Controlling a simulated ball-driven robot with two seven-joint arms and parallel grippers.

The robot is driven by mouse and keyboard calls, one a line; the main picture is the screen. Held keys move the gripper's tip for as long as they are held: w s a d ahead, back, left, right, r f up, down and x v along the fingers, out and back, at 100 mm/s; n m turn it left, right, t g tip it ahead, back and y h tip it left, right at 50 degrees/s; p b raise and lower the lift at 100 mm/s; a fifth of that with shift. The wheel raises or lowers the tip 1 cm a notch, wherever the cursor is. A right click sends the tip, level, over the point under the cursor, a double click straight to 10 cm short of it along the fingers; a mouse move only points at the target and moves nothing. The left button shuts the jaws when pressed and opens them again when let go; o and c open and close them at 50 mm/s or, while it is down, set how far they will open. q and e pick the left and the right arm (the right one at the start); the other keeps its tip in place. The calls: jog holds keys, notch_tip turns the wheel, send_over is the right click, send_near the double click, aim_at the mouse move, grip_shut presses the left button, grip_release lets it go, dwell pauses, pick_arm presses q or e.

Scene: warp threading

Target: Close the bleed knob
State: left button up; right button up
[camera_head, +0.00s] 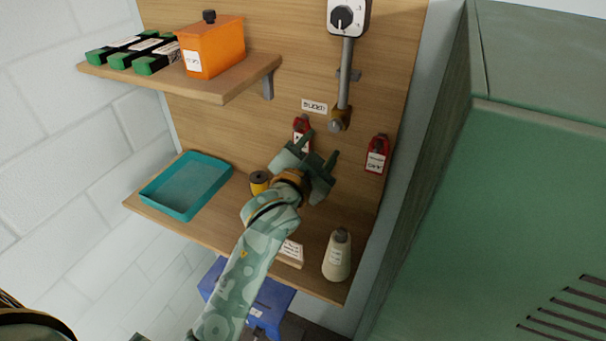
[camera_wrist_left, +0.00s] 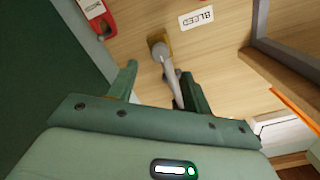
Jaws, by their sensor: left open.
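The bleed knob (camera_head: 335,127) is a small grey piece at the brass fitting (camera_head: 342,116) below the grey pipe on the wooden back panel. In the left wrist view the grey knob (camera_wrist_left: 166,66) reaches from the brass fitting (camera_wrist_left: 157,40) down between my fingers, closer to the right-hand finger; I cannot tell whether they touch. The white "BLEED" label (camera_head: 314,106) is beside the pipe; it also shows in the wrist view (camera_wrist_left: 197,16). My left gripper (camera_head: 319,149) is open just below the knob. My right gripper is not in view.
A red tag (camera_head: 377,154) hangs right of the knob; another red tag (camera_head: 302,124) is partly behind my gripper. A green cabinet (camera_head: 510,190) stands right.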

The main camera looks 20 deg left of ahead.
pick_arm(q)
jog(key=s+b, duration=0.1)
jog(key=s, duration=0.8)
jog(key=shift+a+b, duration=0.15)
jog(key=shift+b, duration=0.15)
